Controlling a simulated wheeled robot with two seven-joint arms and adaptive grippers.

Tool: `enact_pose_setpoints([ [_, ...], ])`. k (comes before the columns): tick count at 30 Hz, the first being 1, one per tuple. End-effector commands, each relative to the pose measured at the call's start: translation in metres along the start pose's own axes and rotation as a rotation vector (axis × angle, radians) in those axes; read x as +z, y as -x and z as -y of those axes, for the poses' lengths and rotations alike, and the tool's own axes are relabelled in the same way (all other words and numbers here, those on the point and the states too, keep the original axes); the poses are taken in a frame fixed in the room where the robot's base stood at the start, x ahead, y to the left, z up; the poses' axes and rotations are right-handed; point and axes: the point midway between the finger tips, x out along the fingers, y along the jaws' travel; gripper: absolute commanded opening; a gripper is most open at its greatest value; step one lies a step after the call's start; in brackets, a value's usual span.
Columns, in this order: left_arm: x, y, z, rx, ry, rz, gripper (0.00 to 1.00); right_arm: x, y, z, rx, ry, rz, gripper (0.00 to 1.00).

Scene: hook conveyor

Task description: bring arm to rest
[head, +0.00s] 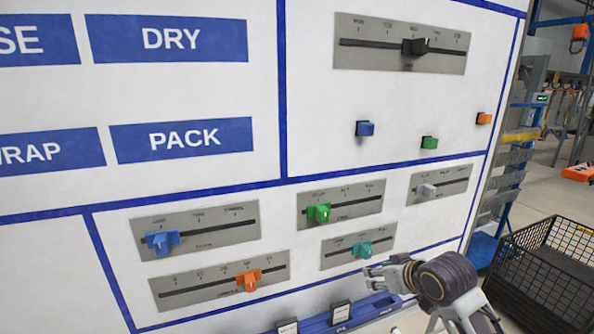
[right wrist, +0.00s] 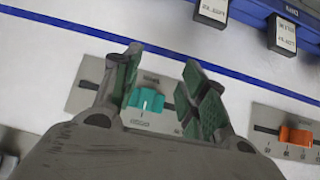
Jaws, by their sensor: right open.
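My right gripper (head: 386,276) comes in at the lower right of the head view, in front of the lower part of the white panel (head: 340,100). In the right wrist view its fingers (right wrist: 162,62) stand apart and open, with nothing held. The teal slider knob (head: 361,249) sits on its grey plate just up and left of the gripper. The knob also shows between the fingers in the right wrist view (right wrist: 147,100); I cannot tell the exact gap. My left gripper is not in view.
Other sliders are blue (head: 162,243), orange (head: 249,281), green (head: 319,212), grey (head: 426,190) and black (head: 414,47). A blue rail (head: 366,310) with small tags runs below the panel. A black wire basket (head: 545,270) stands at the right.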

Motion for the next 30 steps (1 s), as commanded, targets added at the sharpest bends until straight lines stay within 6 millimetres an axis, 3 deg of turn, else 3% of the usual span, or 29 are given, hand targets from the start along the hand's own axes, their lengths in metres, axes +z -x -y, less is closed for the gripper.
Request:
enact_pose_setpoints([
  [14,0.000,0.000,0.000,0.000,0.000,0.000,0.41,0.114,-0.015,0.030,0.012,-0.033,0.168,0.43],
  [30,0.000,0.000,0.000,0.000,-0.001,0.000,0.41,0.234,0.002,0.058,0.043,-0.078,0.366,0.43],
])
